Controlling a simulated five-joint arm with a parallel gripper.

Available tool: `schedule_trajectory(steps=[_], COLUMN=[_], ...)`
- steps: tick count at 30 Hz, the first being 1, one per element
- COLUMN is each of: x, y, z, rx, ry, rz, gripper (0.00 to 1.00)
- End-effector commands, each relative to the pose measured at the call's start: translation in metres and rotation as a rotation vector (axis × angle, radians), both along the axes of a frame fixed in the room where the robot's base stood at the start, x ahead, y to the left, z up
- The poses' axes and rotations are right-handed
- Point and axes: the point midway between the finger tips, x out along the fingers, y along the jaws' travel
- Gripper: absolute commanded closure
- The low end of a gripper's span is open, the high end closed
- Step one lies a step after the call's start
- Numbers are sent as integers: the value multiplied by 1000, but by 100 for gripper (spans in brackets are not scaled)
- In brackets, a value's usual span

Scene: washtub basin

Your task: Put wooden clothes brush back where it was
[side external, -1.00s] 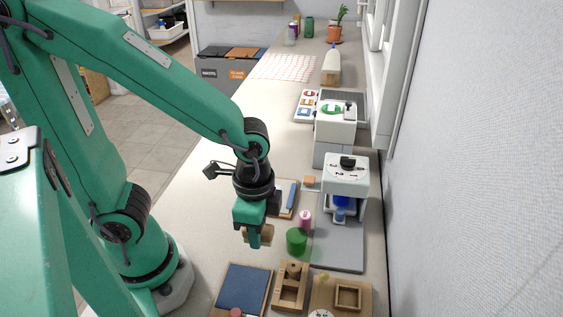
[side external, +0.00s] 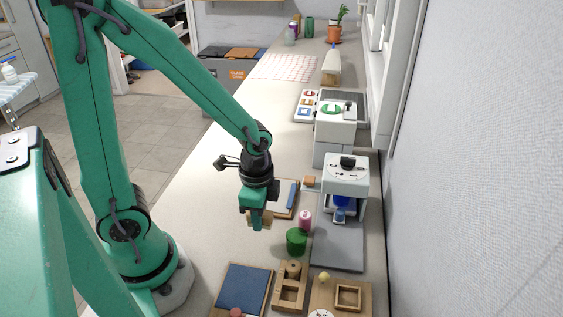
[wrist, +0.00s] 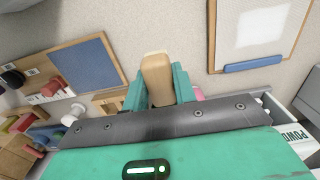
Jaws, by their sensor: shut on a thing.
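My gripper (side external: 257,218) is shut on the wooden clothes brush (side external: 262,220) above the counter; in the side view the gripper mostly hides the brush. In the wrist view the pale brown end of the brush (wrist: 157,72) sticks out between the two green fingers (wrist: 158,88). I cannot see bristles. The brush appears to be clear of the counter. A green cylinder (side external: 296,241) and a pink cylinder (side external: 305,219) stand just right of my gripper in the side view.
A blue board in a wooden frame (side external: 243,288), a wooden holder (side external: 289,287) and a wooden tray (side external: 348,296) lie at the front. A white machine (side external: 346,172) stands on the right. A framed board with a blue bar (side external: 284,198) lies behind my gripper. The counter left of it is clear.

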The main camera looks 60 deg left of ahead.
Motion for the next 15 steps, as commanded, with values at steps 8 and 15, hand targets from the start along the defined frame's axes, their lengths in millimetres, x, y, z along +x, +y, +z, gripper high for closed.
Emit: schedule_trajectory(steps=[8, 15], x=[14, 16], y=[23, 26], z=[-16, -18], rx=[0, 1], ry=[1, -1], rz=[2, -1], gripper=[94, 94])
